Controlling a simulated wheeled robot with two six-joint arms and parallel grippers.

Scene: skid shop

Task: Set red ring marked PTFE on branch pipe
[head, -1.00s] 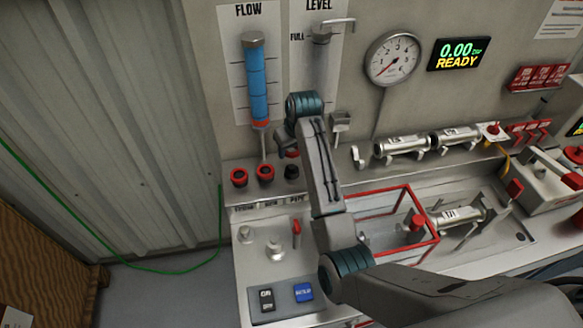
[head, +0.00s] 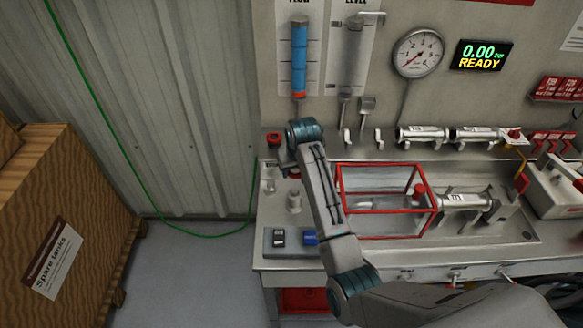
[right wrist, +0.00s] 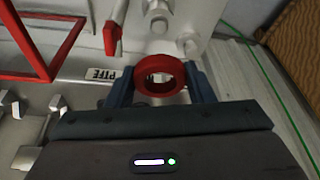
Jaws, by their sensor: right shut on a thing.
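The red ring (right wrist: 158,78) is held between the two fingers of my right gripper (right wrist: 157,84) in the right wrist view, its hole facing the camera. In the head view my right gripper (head: 293,172) is mostly hidden behind my arm, with a bit of red showing there. Two short grey pipe stubs stand on the bench's left end, one at the back left (head: 268,175) and one under the gripper (head: 294,200). I cannot tell which is the branch pipe. The PTFE label (right wrist: 100,74) is left of the ring in the wrist view. My left gripper is not in view.
A red-framed guard box (head: 388,236) stands right of my arm. A switch panel (head: 296,248) is at the front left. A wooden crate (head: 70,210) stands on the floor at left.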

